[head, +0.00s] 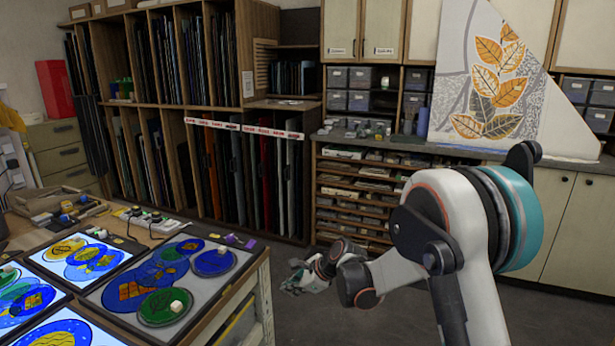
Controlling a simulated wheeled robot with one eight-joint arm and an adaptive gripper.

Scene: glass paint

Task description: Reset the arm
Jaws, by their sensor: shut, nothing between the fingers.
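My arm comes in from the lower right of the head view and bends down toward the middle. My gripper (296,284) is at its far end, small in the picture and partly hidden by the wrist links. It is shut and empty, over the floor to the right of the work table (268,300). It appears apart from the table and from the shelves behind.
The table holds lit panels with painted glass discs (165,307), small knobbed tools (147,216) and a wooden tray (72,208). Glass racks (165,150) stand behind. A counter (390,146) with drawers and a leaf panel (490,85) is at right. Grey floor (375,325) is clear.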

